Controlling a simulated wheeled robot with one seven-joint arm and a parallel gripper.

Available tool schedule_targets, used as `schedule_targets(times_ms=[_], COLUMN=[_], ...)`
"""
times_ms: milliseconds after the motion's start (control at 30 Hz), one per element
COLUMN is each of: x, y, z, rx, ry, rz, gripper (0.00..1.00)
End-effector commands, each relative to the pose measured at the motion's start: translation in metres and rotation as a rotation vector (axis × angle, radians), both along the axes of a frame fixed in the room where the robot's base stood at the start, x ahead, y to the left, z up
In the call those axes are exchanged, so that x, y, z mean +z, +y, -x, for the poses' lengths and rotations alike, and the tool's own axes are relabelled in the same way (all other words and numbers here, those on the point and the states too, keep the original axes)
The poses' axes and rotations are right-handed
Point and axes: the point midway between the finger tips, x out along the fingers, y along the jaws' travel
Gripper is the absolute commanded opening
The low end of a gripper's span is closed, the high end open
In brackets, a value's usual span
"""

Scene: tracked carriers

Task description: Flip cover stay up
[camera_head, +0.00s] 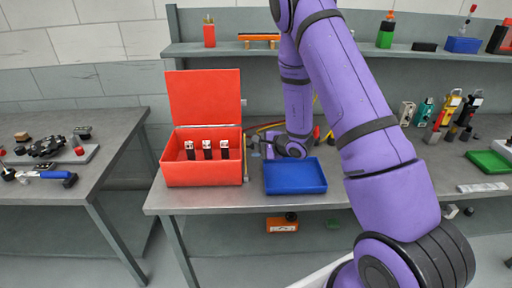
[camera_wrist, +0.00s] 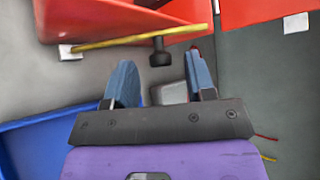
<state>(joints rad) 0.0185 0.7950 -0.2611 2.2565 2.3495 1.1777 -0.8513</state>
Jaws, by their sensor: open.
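A red box (camera_head: 205,174) stands on the bench with its red lid (camera_head: 205,97) raised nearly upright at the back. Several dark items with pale tops stand in a row inside it. In the wrist view the red box wall (camera_wrist: 110,18) fills the upper left, and a red panel that looks like the lid (camera_wrist: 262,10) shows at the upper right. My gripper (camera_head: 258,146) is just right of the box, near its back right side. In the wrist view my gripper (camera_wrist: 160,78) is open, with nothing seen held between its fingers. A dark knob (camera_wrist: 160,54) lies ahead of the fingers.
A blue tray (camera_head: 296,177) sits right of the box, below my arm; it also shows in the wrist view (camera_wrist: 30,135). A yellow strip (camera_wrist: 125,39) runs along the box edge. A shelf (camera_head: 440,54) crosses behind. A green tray (camera_head: 490,162) lies far right.

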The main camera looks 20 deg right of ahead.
Motion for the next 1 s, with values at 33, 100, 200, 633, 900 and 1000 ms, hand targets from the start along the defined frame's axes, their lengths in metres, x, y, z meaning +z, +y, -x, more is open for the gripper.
schedule_targets(times_ms=[33, 100, 200, 633, 900, 1000], x=[0.004, 0.009, 0.017, 0.041, 0.042, 0.042], y=[-0.004, -0.01, -0.018, -0.042, -0.043, -0.043], z=[0.006, 0.016, 0.031, 0.075, 0.078, 0.078], rx=[-0.003, -0.004, -0.004, -0.001, 0.0, 0.0], ry=[0.0, 0.001, 0.0, -0.002, -0.001, -0.001], rz=[0.001, 0.0, 0.0, -0.001, 0.0, 0.0], gripper=[0.5, 0.5, 0.5, 0.5, 0.5, 0.5])
